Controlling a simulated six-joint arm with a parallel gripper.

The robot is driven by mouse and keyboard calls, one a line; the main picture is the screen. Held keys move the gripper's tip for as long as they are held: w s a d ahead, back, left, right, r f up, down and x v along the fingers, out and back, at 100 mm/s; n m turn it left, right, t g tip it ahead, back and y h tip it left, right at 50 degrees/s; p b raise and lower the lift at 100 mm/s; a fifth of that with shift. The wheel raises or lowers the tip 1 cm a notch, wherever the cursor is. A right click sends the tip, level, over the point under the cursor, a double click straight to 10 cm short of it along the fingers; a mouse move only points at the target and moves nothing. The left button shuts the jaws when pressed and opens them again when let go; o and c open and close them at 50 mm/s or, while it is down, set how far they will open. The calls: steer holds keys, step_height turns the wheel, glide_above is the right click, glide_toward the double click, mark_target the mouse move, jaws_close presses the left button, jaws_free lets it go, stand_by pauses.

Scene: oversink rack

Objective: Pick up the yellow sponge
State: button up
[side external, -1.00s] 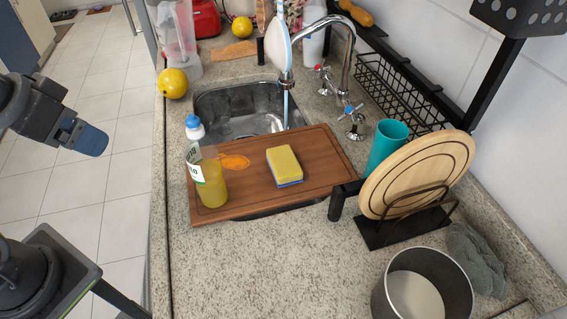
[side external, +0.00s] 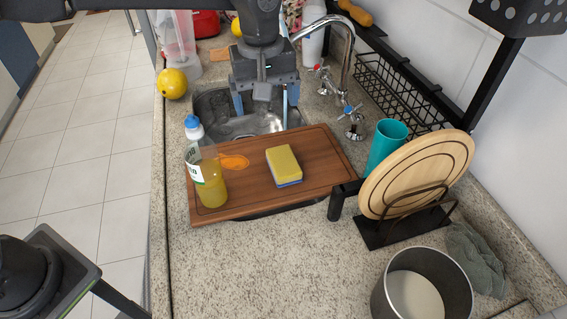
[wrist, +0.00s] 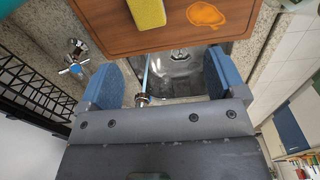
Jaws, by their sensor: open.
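The yellow sponge (side external: 284,161) with a blue underside lies on the wooden cutting board (side external: 325,172), right of the middle. My gripper (side external: 267,108) is open and empty above the sink, behind the board, with its blue fingers pointing down. In the wrist view the gripper's fingers (wrist: 160,85) are spread wide, and the sponge (wrist: 147,12) shows at the top edge, partly cut off, beyond the fingertips. Nothing is between the fingers but the view of the sink and faucet.
A yellow soap bottle (side external: 209,180) stands on the board's left part, beside an orange patch (side external: 234,162). The faucet (side external: 349,60) rises right of my gripper. A teal cup (side external: 385,147), a plate rack with a round board (side external: 425,170) and a pot (side external: 450,285) stand at right. The front counter is clear.

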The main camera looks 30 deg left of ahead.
step_height(320, 180, down, 3)
steer(key=w+d, duration=0.1)
steer(key=d, duration=0.1)
glide_above(283, 160)
steer(key=shift+n, duration=0.4)
step_height(283, 160, down, 7)
steer(key=shift+a+r, duration=0.1)
steer(key=shift+a, duration=0.05)
steer(key=shift+d+f, duration=0.2)
steer(key=shift+f, duration=2.95)
steer(key=c, duration=1)
steer(key=shift+r, duration=0.1)
